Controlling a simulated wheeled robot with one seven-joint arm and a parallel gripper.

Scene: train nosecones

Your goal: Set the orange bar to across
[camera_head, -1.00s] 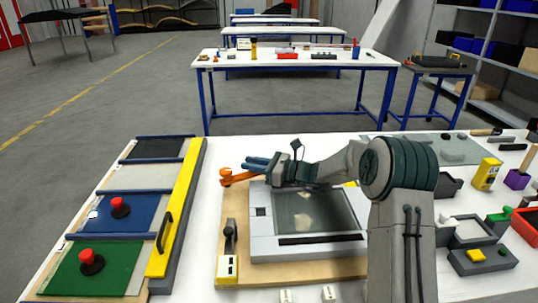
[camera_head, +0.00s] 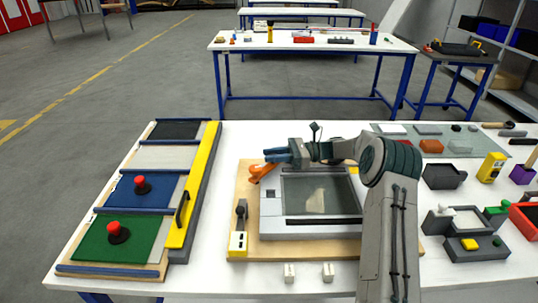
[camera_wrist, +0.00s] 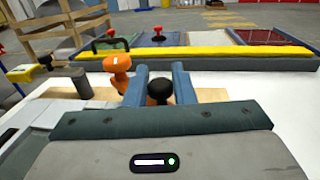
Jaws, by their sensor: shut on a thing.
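The orange bar (camera_head: 262,173) is at the back left corner of the wooden board (camera_head: 240,258), running slantwise from lower left up to my gripper (camera_head: 272,158). In the wrist view, its thick orange end (camera_wrist: 118,66) stands just left of the blue fingers of my gripper (camera_wrist: 160,80). A round black knob (camera_wrist: 160,92) sits between the fingers, which are shut on it. It appears to belong to the bar, but the join is hidden. The bar's far end is hidden by the fingers.
A grey box with a glass window (camera_head: 320,195) fills the board under my arm. A black lever (camera_head: 241,212) stands at the board's left. A yellow rail with a handle (camera_head: 192,190) and red-button panels (camera_head: 118,232) lie further left. White table shows between.

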